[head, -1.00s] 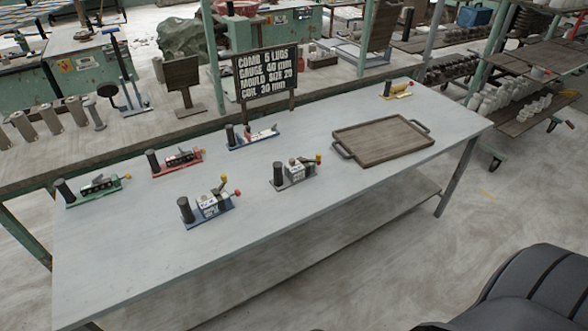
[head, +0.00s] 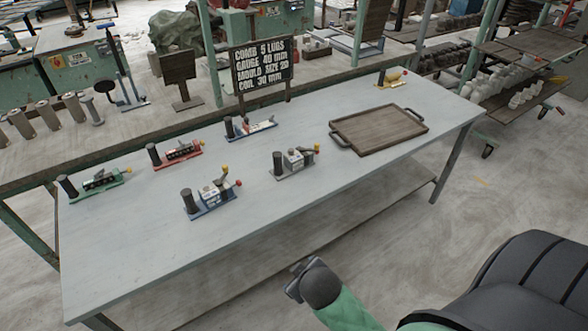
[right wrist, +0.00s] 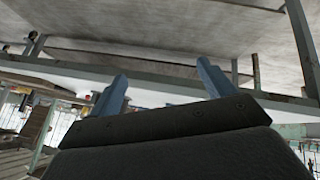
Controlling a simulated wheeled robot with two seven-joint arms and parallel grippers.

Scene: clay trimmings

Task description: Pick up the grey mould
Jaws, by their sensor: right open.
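The grey mould (head: 293,163) stands on the table right of centre, on a grey base with a dark upright cylinder at its left end and a yellow knob at its right end. My right gripper (head: 294,284) is in front of the table's near edge, well short of the grey mould. In the right wrist view its two blue-grey fingers (right wrist: 163,88) are spread apart with nothing between them. The mould cannot be made out in the right wrist view. My left gripper is not in view.
On the table (head: 130,255) are similar moulds: a blue one (head: 210,200) at front left, another blue one (head: 250,129) behind, red (head: 177,155), green (head: 98,182) and yellow (head: 390,78). A wooden tray (head: 378,130) lies to the right. A lettered sign (head: 262,65) stands behind.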

